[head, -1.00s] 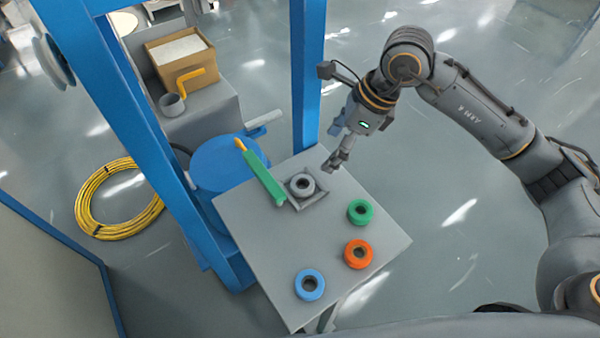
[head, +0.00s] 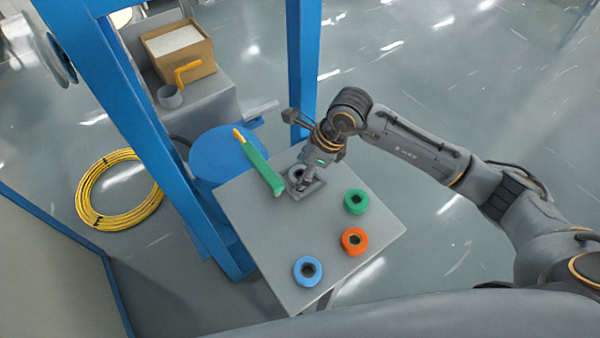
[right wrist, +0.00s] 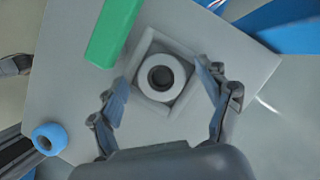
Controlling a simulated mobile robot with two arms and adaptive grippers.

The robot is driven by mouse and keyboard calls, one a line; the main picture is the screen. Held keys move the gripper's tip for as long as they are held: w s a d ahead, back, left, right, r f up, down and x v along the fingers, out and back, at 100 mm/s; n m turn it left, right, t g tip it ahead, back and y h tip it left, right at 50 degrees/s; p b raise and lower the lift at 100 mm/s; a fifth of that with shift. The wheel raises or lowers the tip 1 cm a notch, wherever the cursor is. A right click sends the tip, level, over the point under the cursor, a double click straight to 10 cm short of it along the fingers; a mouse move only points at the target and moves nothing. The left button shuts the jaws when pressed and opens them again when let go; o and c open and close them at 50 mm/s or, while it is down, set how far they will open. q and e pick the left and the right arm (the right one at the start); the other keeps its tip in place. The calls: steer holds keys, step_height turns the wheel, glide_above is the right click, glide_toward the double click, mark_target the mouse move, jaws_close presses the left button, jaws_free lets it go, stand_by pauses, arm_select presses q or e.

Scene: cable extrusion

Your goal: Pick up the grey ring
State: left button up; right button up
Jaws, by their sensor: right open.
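The grey ring (right wrist: 162,60) lies in a shallow square grey holder (right wrist: 180,107) on the small table; its dark centre hole faces up in the right wrist view. In the head view the ring (head: 296,172) is partly hidden by my right gripper (head: 305,186). My right gripper also shows in the right wrist view (right wrist: 165,100), its two fingers spread wide on either side of the ring's near part. The fingers are open and hold nothing; I cannot tell their exact height over the table.
A green handled tool (head: 262,168) lies just left of the holder. Green (head: 356,201), orange (head: 354,240) and blue (head: 308,271) rings lie on the grey table (head: 262,240). Blue frame posts (head: 303,70) stand behind. The table's left middle is clear.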

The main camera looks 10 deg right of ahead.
steer(key=c, duration=1.2)
steer(key=shift+c, duration=0.2)
